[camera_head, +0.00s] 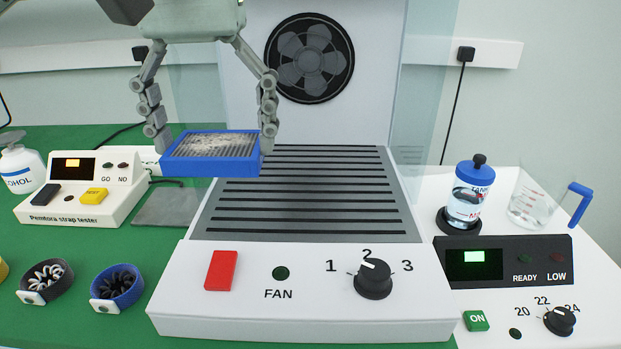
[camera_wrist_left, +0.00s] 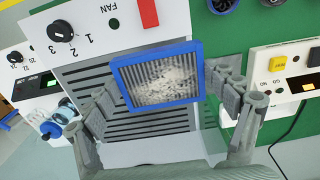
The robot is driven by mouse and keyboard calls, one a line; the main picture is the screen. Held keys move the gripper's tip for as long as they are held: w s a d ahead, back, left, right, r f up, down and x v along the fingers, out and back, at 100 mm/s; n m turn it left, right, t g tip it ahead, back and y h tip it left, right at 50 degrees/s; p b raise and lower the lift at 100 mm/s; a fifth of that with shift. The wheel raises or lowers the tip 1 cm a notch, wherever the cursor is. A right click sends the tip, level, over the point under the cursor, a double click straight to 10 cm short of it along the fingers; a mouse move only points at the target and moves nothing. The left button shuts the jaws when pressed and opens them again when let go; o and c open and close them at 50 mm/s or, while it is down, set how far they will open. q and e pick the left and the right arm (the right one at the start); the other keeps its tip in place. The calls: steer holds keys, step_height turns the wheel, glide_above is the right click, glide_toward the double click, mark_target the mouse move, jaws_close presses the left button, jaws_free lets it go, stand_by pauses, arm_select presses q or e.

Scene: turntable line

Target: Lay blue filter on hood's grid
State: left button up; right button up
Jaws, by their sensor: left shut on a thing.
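The blue filter (camera_head: 211,166) is a square blue frame with a grey pleated, dusty face. My left gripper (camera_head: 212,145) is shut on it, one finger at each side, and holds it level. In the head view it overlaps the far left part of the hood's grid (camera_head: 305,213), a dark slotted panel. It looks raised above the grid. In the left wrist view the filter (camera_wrist_left: 113,75) sits between the fingers of the gripper (camera_wrist_left: 165,92), with grid slots showing beside and below it. My right gripper is not in view.
The hood's fan (camera_head: 309,58) is on the back wall. Its front panel has a red switch (camera_head: 221,271) and a dial (camera_head: 373,279). A strap tester (camera_head: 85,187) and wrist straps (camera_head: 117,287) lie left. A blue-lidded jar (camera_head: 468,196) and beaker (camera_head: 535,196) stand right.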

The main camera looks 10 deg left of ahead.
arm_select(q)
glide_above(306, 214)
step_height(306, 214, down, 6)
steer(key=shift+f, duration=2.25)
steer(key=o, duration=0.7)
steer(key=shift+f, duration=0.1)
steer(key=o, duration=0.3)
step_height(306, 214, up, 12)
steer(key=shift+r, duration=0.25)
